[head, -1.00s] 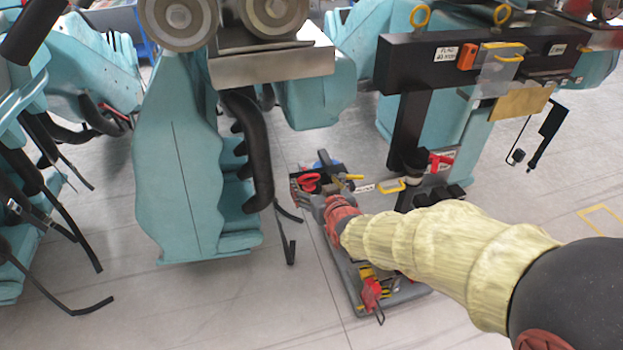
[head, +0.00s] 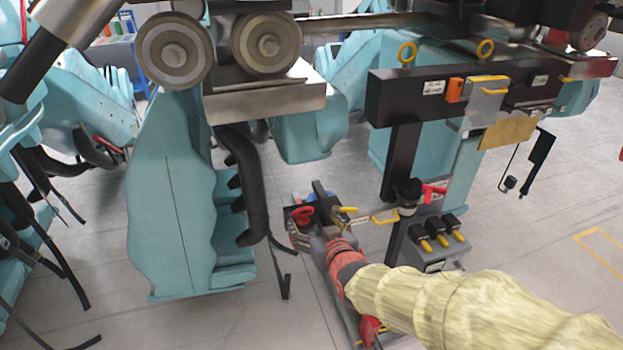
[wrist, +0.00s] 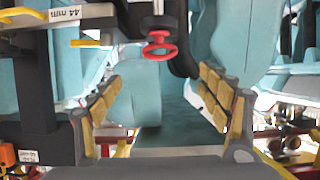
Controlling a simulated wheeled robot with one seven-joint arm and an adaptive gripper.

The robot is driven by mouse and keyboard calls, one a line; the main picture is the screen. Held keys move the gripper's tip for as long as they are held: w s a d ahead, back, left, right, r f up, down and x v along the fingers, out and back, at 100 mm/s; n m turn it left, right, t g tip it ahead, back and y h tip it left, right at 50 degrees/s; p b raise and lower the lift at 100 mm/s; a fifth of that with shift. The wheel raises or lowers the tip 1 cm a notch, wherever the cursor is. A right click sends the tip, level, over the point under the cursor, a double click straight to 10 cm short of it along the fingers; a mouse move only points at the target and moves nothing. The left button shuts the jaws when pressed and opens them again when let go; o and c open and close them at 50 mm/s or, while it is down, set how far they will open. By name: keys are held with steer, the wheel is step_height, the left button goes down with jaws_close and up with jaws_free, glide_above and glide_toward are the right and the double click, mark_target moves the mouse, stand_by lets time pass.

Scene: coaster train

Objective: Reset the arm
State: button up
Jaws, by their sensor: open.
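My gripper (wrist: 160,95) is open in the wrist view. Its two fingers with yellow pads stand wide apart, with nothing between them but teal surfaces farther off. In the head view my arm, with a yellow sleeve and red wrist, reaches in from the lower right. A red ring handle (wrist: 158,46) shows ahead of the fingers in the wrist view.
A teal coaster seat (head: 175,200) hangs left of my arm, below metal wheels (head: 174,48). A black beam stand (head: 405,98) with hanging gauges and a panel of black knobs (head: 437,232) stands to the right. Open floor (head: 545,225) lies at far right.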

steer(key=shift+f, duration=0.1)
steer(key=s+d+f+g+h, duration=0.25)
steer(key=s+f+g, duration=0.45)
steer(key=s, duration=0.4)
steer(key=s+d+r+m+h, duration=0.1)
steer(key=s+d+r+m, duration=0.2)
steer(key=s+d+r, duration=0.9)
steer(key=s+d+b, duration=0.1)
steer(key=s+d, duration=0.1)
steer(key=s, duration=0.2)
steer(key=shift+s+r, duration=0.2)
steer(key=shift+r, duration=0.1)
